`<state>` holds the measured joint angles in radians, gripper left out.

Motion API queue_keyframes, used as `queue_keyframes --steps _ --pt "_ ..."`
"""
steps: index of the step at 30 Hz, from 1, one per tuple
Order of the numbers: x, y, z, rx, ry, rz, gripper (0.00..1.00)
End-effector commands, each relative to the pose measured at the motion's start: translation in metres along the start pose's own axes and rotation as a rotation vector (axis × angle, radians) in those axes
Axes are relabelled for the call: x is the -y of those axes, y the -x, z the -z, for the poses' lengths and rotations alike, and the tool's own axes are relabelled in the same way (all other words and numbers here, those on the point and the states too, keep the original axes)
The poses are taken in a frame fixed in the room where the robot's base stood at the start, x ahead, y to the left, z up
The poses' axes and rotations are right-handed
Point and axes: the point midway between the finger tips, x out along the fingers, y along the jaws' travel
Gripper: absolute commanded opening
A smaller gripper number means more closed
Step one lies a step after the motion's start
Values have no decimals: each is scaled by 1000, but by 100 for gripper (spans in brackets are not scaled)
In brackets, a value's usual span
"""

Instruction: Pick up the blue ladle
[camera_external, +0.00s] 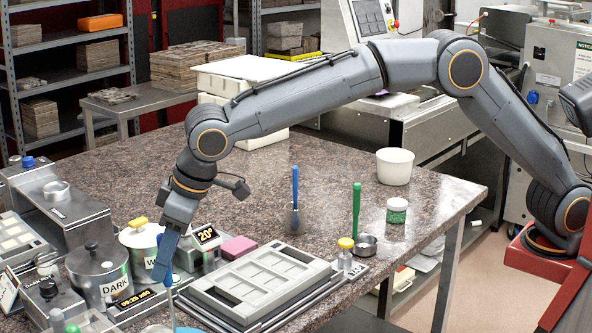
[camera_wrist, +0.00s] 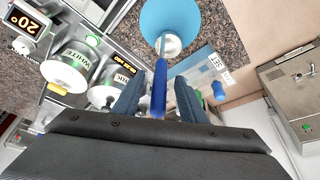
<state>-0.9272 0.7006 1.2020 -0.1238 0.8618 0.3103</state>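The blue ladle's upright handle (camera_wrist: 158,90) stands between the two fingers of my gripper (camera_wrist: 158,92) in the wrist view. Gaps show on both sides of the handle, so the fingers look open around it. The handle's lower end reaches into a round light-blue bowl (camera_wrist: 190,22) with something white at its middle. In the external view my gripper (camera_external: 166,268) points down at the front left of the table. Part of the blue handle (camera_external: 169,281) shows at the fingertips. The ladle's lower end is hard to make out.
White (camera_external: 141,240) and dark (camera_external: 99,272) pots stand close beside my gripper. A grey mould tray (camera_external: 255,285) lies to the right. Another blue-handled tool (camera_external: 295,187) and a green-handled ladle (camera_external: 357,207) stand farther back. The speckled table's (camera_external: 325,170) back middle is clear.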

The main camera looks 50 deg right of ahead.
Motion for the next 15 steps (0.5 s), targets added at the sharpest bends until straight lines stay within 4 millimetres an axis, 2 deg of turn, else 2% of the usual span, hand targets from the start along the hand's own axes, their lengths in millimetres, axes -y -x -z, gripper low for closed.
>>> queue_keyframes --steps 9,11,15 --pt "0 -7 0 -1 -1 0 38" --pt "0 -7 0 -1 -1 0 30" --pt "0 -7 0 -1 -1 0 6"
